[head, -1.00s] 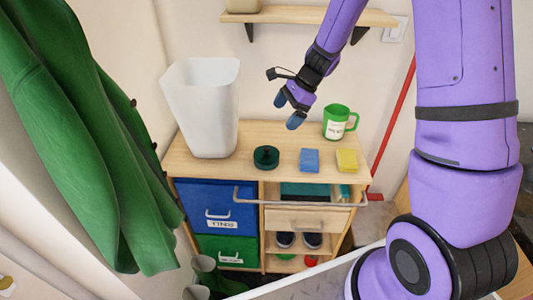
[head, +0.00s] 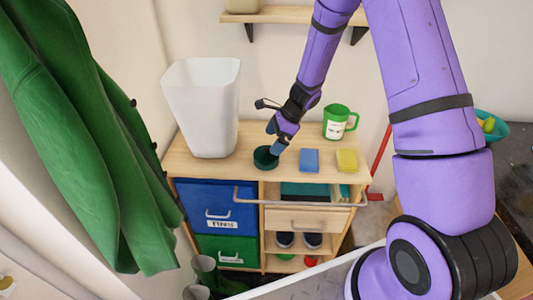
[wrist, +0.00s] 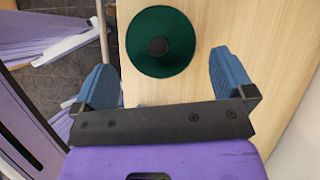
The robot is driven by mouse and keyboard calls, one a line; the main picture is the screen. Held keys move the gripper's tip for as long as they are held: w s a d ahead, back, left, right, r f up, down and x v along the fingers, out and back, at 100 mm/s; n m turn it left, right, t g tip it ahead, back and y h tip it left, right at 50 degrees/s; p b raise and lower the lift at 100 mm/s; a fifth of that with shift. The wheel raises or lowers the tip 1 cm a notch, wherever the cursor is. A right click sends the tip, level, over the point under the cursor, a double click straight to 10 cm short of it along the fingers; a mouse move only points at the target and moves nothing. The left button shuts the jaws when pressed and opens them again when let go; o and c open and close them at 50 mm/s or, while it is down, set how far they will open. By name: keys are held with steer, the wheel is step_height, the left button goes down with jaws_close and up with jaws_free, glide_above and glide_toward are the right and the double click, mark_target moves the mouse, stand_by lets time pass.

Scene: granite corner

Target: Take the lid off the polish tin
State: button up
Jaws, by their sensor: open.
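The polish tin (head: 265,160) is round and dark green and sits on the wooden top of the cabinet, between the white bin and the blue block. In the wrist view my gripper (wrist: 166,78) is open and empty, with one blue fingertip on each side below the lid's middle.
A white bin (head: 203,105) stands left of the tin. A metal rail (head: 300,205) runs along the cabinet front. A green coat (head: 95,140) hangs at left.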

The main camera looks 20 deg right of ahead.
mark_target(267, 148)
steer(key=x, duration=0.4)
steer(key=shift+a, duration=0.1)
steer(key=shift+c, duration=0.2)
steer(key=c, duration=0.5)
steer(key=shift+r, duration=0.1)
